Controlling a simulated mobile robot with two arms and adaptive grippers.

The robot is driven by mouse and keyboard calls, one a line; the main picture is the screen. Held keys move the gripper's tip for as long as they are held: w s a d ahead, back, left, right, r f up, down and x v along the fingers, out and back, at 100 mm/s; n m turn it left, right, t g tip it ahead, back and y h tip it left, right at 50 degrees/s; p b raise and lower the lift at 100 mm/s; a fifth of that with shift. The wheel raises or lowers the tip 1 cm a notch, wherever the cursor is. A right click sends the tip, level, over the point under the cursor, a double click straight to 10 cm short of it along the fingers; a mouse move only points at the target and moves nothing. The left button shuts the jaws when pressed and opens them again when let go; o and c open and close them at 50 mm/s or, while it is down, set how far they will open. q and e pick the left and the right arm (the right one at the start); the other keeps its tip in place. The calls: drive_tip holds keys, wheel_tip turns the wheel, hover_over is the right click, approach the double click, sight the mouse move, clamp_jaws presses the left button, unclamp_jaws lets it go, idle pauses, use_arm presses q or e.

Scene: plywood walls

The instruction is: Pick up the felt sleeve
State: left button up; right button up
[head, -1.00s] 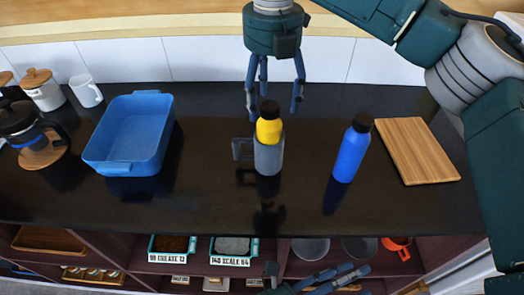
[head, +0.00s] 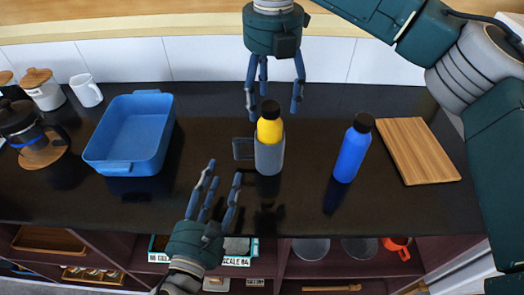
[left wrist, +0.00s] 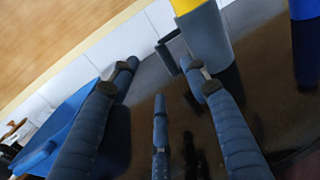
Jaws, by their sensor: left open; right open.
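The grey felt sleeve (head: 269,158) stands upright on the dark counter, around the lower part of a yellow bottle (head: 269,130) with a black cap. Its loop handle (head: 242,149) sticks out to the left. My left gripper (head: 216,186) is open and empty, in front and to the left of the sleeve, apart from it. In the left wrist view the sleeve (left wrist: 211,38) is beyond the open fingers (left wrist: 150,85), at upper right. My right gripper (head: 273,98) is open and points down, above and behind the yellow bottle; whether it touches the cap is unclear.
A blue bottle (head: 353,150) stands to the right of the sleeve, with a wooden board (head: 418,150) beyond. A blue baking dish (head: 130,132) stands to the left. A coffee maker (head: 25,130), white mug (head: 86,91) and lidded jar (head: 42,92) are farther left. Shelves lie below the counter.

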sight(234, 147)
use_arm(q)
drive_tip(key=w, duration=0.3)
drive_tip(key=w+d, duration=0.1)
drive_tip(key=w, duration=0.3)
drive_tip(key=w+d, duration=0.1)
drive_tip(key=w, duration=0.3)
drive_tip(key=shift+w+d+f, duration=0.15)
drive_tip(key=shift+d+f, duration=0.05)
drive_tip(key=shift+r, duration=0.1)
drive_tip(key=shift+c, duration=1)
clamp_jaws()
drive_tip(key=shift+r, duration=0.1)
